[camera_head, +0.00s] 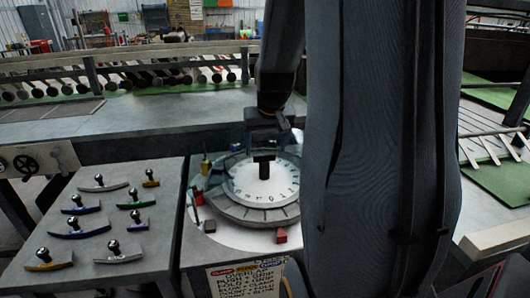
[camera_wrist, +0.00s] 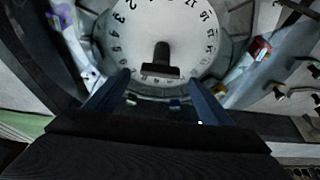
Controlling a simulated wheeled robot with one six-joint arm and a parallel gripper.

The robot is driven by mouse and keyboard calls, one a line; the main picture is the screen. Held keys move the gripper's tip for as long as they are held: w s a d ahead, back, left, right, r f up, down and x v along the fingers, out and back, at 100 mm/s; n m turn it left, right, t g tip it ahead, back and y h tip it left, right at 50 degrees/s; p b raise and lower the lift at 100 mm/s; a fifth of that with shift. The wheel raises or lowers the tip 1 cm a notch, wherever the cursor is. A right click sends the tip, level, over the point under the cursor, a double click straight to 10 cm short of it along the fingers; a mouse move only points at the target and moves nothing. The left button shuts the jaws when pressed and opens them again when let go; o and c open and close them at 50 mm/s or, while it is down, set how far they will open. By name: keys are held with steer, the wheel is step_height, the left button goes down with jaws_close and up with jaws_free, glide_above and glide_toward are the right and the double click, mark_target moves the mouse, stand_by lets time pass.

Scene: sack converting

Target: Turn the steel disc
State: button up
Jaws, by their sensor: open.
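The steel disc (camera_head: 250,185) is a pale round plate with numbers around its edge, lying flat on a grey segmented ring. It also shows in the wrist view (camera_wrist: 150,25). A black T-shaped handle (camera_head: 264,168) stands up from the disc, and its crossbar shows in the wrist view (camera_wrist: 160,70). My gripper (camera_wrist: 158,78) is open, its two blue-grey fingers apart on either side of the handle in the picture. It is above the disc in the head view (camera_head: 272,138). I see no contact between fingers and handle.
A grey panel on the left holds several coloured handled tools (camera_head: 80,231). A printed sign (camera_head: 247,278) stands in front. My arm hides the area right of the disc.

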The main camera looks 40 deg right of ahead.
mark_target(265, 155)
steer(key=shift+x, duration=1.8)
